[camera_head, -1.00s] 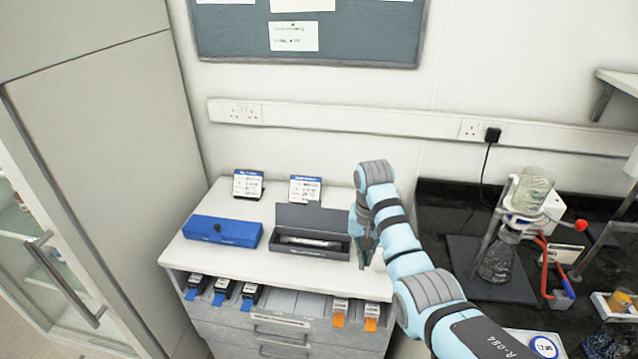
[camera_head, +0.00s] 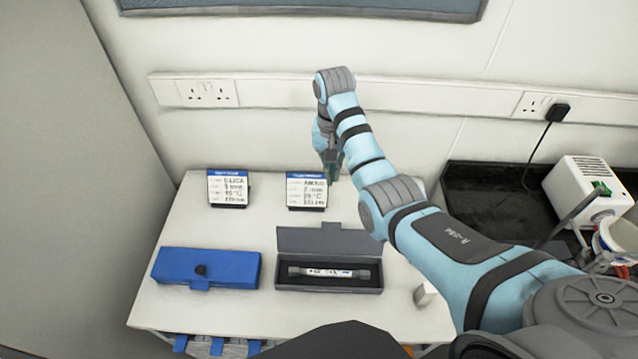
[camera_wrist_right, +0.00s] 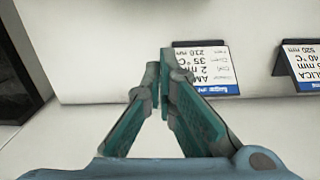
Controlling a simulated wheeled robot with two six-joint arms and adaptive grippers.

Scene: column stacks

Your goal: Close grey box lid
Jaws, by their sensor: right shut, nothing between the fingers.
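The grey box (camera_head: 329,287) sits on the white cabinet top with its lid (camera_head: 322,240) standing open at the back. A grey column with a white label (camera_head: 329,271) lies inside it. My right gripper (camera_head: 332,172) is beyond the box, near the wall and beside the right label card. In the right wrist view my right gripper (camera_wrist_right: 163,70) has its fingertips together with nothing between them, and the box is out of that view. My left gripper is not in either view.
A closed blue box (camera_head: 207,268) lies left of the grey box. Two label cards stand behind, the left one (camera_head: 228,188) and the right one (camera_head: 307,190). A small white block (camera_head: 425,294) is at the right. A black bench (camera_head: 500,205) lies farther right.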

